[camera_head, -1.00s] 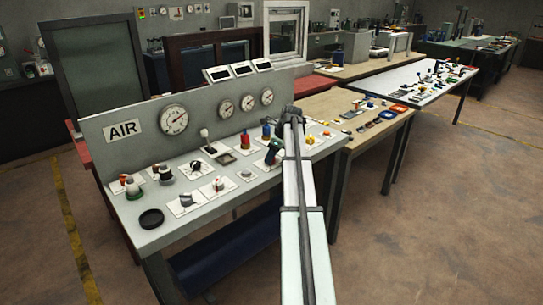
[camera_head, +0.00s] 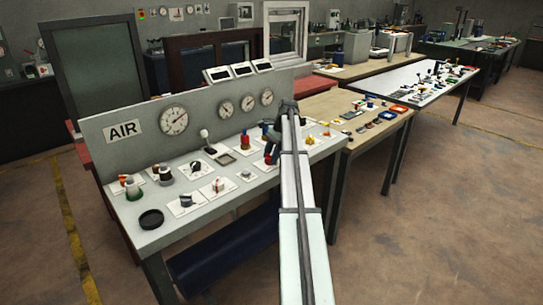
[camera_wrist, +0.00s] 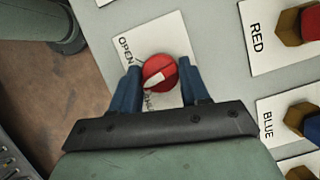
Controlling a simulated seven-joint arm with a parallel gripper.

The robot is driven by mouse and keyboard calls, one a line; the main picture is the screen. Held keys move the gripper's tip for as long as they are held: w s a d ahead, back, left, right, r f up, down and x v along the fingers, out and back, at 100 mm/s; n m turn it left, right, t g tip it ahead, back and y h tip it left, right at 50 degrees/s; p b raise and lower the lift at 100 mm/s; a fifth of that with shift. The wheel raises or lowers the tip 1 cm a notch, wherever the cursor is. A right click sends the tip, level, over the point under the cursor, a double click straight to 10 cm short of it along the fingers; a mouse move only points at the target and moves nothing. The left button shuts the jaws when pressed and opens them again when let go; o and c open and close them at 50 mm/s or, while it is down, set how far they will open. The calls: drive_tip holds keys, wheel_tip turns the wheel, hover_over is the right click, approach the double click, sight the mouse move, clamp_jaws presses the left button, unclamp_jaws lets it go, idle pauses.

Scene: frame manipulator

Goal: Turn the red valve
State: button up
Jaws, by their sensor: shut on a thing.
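The red valve (camera_wrist: 160,73) is a round red knob with a white pointer, seen in the wrist view on a white label plate (camera_wrist: 127,45) that reads "OPEN" at its upper left. More lettering on the plate is partly covered. My gripper (camera_wrist: 161,82) has its two blue fingers on either side of the knob and is shut on it. The white pointer slants from lower left to upper right. In the head view my gripper (camera_head: 271,148) is low over the right part of the grey panel, and the arm hides the valve there.
Plates marked "RED" (camera_wrist: 262,35) and "BLUE" (camera_wrist: 267,128) with brass fittings lie to the right in the wrist view. The grey panel (camera_head: 235,205) holds several other knobs, and an upright gauge board (camera_head: 195,105) stands behind it.

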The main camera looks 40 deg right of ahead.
drive_tip(key=shift+n+g, duration=0.7)
drive_tip(key=shift+n, duration=0.9)
drive_tip(key=o, duration=1)
drive_tip(key=shift+w, duration=0.1)
drive_tip(key=shift+o, duration=0.2)
